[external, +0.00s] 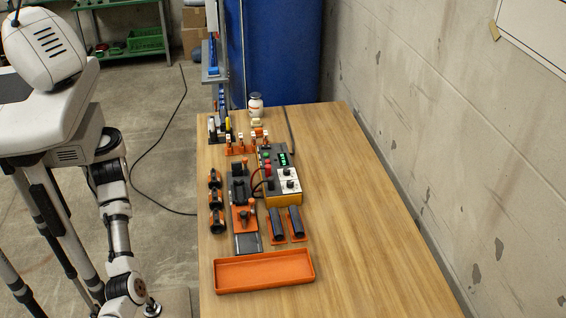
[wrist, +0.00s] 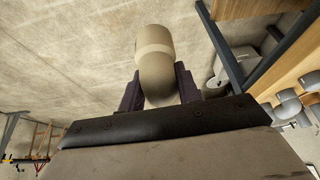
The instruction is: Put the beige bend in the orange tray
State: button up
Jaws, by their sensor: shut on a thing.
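A beige bend (wrist: 154,50) fills the gap between the two dark fingers of my gripper (wrist: 160,84) in the wrist view. The gripper is shut on it, and the bend's curved body sticks out beyond the fingertips. The orange tray (external: 264,287) lies at the near end of the wooden table in the external view, and its visible inside looks empty. My arm hangs to the left of the table there, off its edge. The gripper and the bend cannot be made out clearly in the external view.
Behind the tray stand black tubes on orange holders (external: 287,224), an orange fixture (external: 244,218), a control box (external: 283,180) and black clamps (external: 216,199). A white bottle (external: 255,105) stands at the far end. The table's right side (external: 360,235) is clear; a concrete wall runs beyond it.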

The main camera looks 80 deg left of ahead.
jog(key=s+a+f+n, duration=0.1)
jog(key=s+a+f, duration=0.1)
jog(key=s, duration=0.8)
jog(key=shift+m, duration=0.9)
jog(key=w+r, duration=0.1)
jog(key=w, duration=0.2)
jog(key=w+d+r+p, duration=0.1)
jog(key=w+r, duration=0.1)
jog(key=w, duration=0.1)
jog(key=w+r, duration=0.1)
jog(key=w, duration=0.2)
jog(key=shift+d+r, duration=0.15)
jog(key=shift+r, duration=0.15)
jog(key=w+a+r+m+g+p, duration=0.1)
jog(key=w+a+r+m, duration=0.3)
jog(key=w, duration=0.6)
jog(key=w+a+r+m+g, duration=0.2)
jog(key=w+r, duration=0.3)
jog(key=w, duration=0.5)
notch_tip(320, 180, up, 10)
jog(key=m+g+y+p, duration=0.2)
jog(key=m+y, duration=0.3)
jog(key=m, duration=0.7)
send_over(264, 273)
notch_tip(264, 273, down, 20)
jog(key=shift+f+p, duration=0.2)
jog(key=shift+p, duration=0.4)
jog(key=o, duration=1)
